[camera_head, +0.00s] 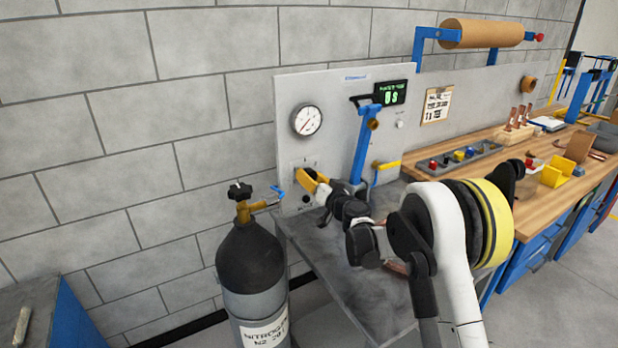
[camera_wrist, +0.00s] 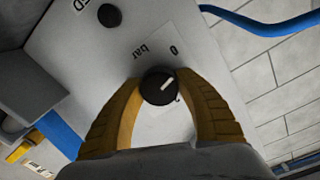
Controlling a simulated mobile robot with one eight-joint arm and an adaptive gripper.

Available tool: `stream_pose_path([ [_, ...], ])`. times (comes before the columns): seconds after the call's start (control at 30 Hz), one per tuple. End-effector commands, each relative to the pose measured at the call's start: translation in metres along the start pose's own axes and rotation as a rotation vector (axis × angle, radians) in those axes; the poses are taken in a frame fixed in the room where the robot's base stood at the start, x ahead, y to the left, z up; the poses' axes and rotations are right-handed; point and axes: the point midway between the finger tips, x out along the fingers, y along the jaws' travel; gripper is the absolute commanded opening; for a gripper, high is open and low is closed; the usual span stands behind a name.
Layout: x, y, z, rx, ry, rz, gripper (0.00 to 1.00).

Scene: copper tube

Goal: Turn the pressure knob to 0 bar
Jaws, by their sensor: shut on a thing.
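The pressure knob (camera_wrist: 157,90) is a small black round knob with a white pointer mark, on a light panel in the wrist view. Its mark points up and to the right in that view. A printed 0 and the word bar stand just above it. My gripper (camera_wrist: 160,92) has its yellow fingers on both sides of the knob, shut on it. In the head view my gripper (camera_head: 313,181) reaches the lower left of the grey panel (camera_head: 345,95) and hides the knob. A round white gauge (camera_head: 307,120) with a needle sits above.
A dark nitrogen cylinder (camera_head: 252,265) with a brass valve stands left of my gripper. A blue upright bracket (camera_head: 365,142) is to its right. A green-lit display (camera_head: 390,94) is on the panel. A wooden workbench (camera_head: 470,180) with tools extends right. Another black knob (camera_wrist: 109,15) shows in the wrist view.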

Motion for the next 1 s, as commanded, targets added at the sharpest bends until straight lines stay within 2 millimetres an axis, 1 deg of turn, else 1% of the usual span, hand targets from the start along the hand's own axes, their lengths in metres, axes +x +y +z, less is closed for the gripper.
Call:
stream_pose_path([
  [0.2, 0.0006, 0.0001, -0.0014, -0.148, 0.007, 0.001, 0.10],
  [0.4, 0.0006, 0.0000, -0.0016, -0.239, 0.009, 0.001, 0.10],
  [0.63, 0.0006, -0.0001, -0.0018, -0.287, 0.011, 0.001, 0.10],
  [1.0, 0.0005, -0.0001, -0.0018, -0.296, 0.011, 0.001, 0.10],
])
